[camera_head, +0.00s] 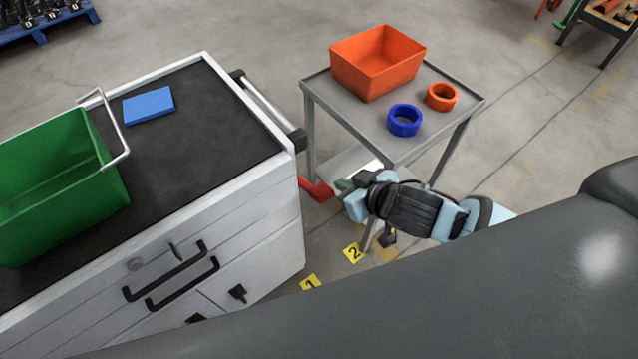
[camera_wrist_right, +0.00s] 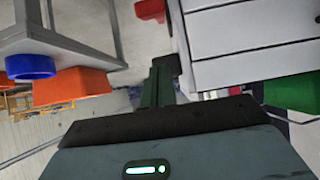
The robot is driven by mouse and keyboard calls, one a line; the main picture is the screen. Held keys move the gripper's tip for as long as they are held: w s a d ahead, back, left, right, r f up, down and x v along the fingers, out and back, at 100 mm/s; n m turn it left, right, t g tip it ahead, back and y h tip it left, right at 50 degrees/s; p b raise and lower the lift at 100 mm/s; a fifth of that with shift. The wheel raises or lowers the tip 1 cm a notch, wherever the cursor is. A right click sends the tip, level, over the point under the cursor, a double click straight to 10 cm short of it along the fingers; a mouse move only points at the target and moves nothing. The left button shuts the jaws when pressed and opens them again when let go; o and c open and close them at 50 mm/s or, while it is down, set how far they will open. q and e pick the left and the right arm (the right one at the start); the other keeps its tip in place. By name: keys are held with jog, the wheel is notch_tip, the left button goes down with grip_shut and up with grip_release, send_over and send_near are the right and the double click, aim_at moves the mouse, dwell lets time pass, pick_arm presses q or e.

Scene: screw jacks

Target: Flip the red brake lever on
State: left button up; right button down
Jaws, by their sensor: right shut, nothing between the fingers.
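The red brake lever (camera_head: 318,190) sticks out from the lower right side of the white tool cart (camera_head: 255,225), below the cart's push handle. My right gripper (camera_head: 343,184) is shut and empty, with its tips just right of the lever in the head view. A small gap seems to lie between them. In the right wrist view, the lever (camera_wrist_right: 150,9) shows at the top edge, partly cut off, and the gripper fingers (camera_wrist_right: 162,78) point up beside the cart. My left gripper is not in view.
A grey side table (camera_head: 345,103) stands behind my right gripper, with an orange bin (camera_head: 378,65), a blue ring (camera_head: 404,121) and an orange ring (camera_head: 441,97). The cart carries a green basket (camera_head: 60,190) and a blue box (camera_head: 148,105). Yellow markers (camera_head: 353,253) lie on the floor.

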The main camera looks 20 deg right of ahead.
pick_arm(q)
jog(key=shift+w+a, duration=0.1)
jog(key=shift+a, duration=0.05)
pick_arm(e)
jog(key=shift+w+r, duration=0.1)
jog(key=shift+w, duration=0.05)
jog(key=shift+d, duration=0.1)
jog(key=b, duration=0.1)
send_over(325, 193)
jog(key=w, duration=0.1)
notch_tip(325, 193, down, 6)
jog(key=shift+w+r, duration=0.1)
jog(key=shift+w, duration=0.05)
jog(key=shift+s+f, duration=0.25)
jog(key=shift+f, duration=0.9)
jog(key=shift+s+f+b, duration=0.3)
jog(key=shift+s+f, duration=0.05)
jog(key=shift+f, duration=0.4)
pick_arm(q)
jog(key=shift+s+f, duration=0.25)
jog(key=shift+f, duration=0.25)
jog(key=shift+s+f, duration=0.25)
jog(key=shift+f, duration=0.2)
